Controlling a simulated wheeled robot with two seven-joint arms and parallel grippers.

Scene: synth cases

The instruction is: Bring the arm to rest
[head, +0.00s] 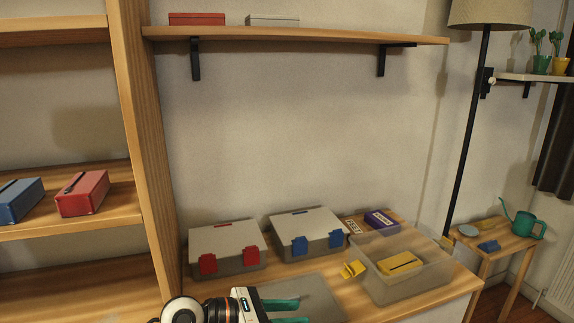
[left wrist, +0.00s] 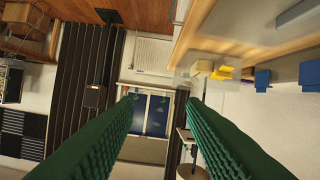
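My left gripper (head: 304,311) is low in the head view, over the front of the wooden table and a grey mat (head: 318,287). Its two green fingers point right. In the left wrist view the fingers (left wrist: 161,99) stand apart with nothing between them, so it is open and empty. My right gripper is not in view. Behind the left gripper are a closed grey case with red latches (head: 226,246) and a closed grey case with blue latches (head: 306,231).
A translucent bin (head: 420,283) holding a yellow box (head: 400,263) stands right, a yellow clip (head: 354,269) at its left wall. A purple box (head: 381,219) lies behind. A shelf (head: 300,35) runs above; a shelf unit (head: 140,150) stands left. A small table with a watering can (head: 526,224) is far right.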

